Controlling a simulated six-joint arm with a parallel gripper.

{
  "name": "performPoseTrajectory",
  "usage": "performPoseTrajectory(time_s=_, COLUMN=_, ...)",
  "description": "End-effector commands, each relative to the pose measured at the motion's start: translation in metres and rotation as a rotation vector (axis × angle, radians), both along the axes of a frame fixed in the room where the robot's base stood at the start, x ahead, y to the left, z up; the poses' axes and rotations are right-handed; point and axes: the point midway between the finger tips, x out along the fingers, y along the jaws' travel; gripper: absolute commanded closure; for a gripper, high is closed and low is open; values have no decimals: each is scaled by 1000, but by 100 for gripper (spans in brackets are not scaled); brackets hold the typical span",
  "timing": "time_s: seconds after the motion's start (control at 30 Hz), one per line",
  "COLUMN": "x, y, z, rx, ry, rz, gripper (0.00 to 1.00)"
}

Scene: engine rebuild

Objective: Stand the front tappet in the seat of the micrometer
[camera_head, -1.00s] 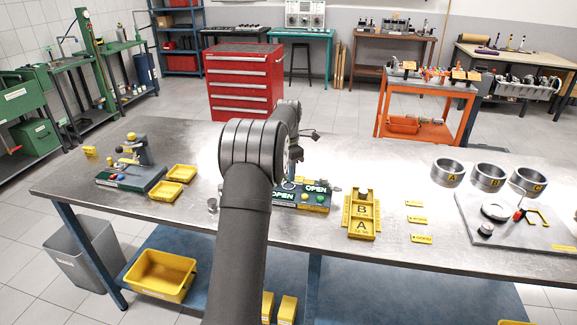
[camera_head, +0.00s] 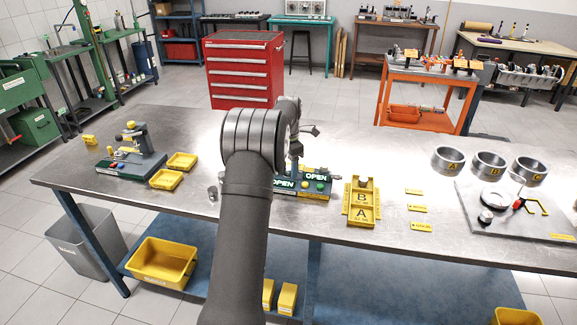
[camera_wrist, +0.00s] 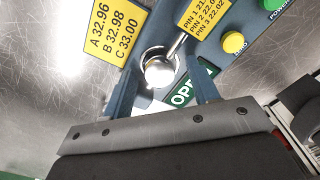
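I cannot tell whether this is the front tappet or part of the micrometer. A small metal cylinder (camera_head: 212,193) stands on the bench left of my arm; I cannot tell which part it is.
Several metal rings (camera_head: 489,164) and a grey plate (camera_head: 540,222) are further right. A gauge stand (camera_head: 135,155) and small yellow bins (camera_head: 166,180) are at the left.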

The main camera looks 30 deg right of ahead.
Motion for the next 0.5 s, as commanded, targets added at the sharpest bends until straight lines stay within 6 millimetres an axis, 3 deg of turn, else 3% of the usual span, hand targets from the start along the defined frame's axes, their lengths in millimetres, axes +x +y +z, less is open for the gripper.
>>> performPoseTrajectory(time_s=0.27, x=0, y=0, z=2, rx=0, ry=0, rz=0, gripper=46)
performPoseTrajectory(time_s=0.5, x=0, y=0, z=35, rx=-3, ry=-3, rz=0, gripper=46)
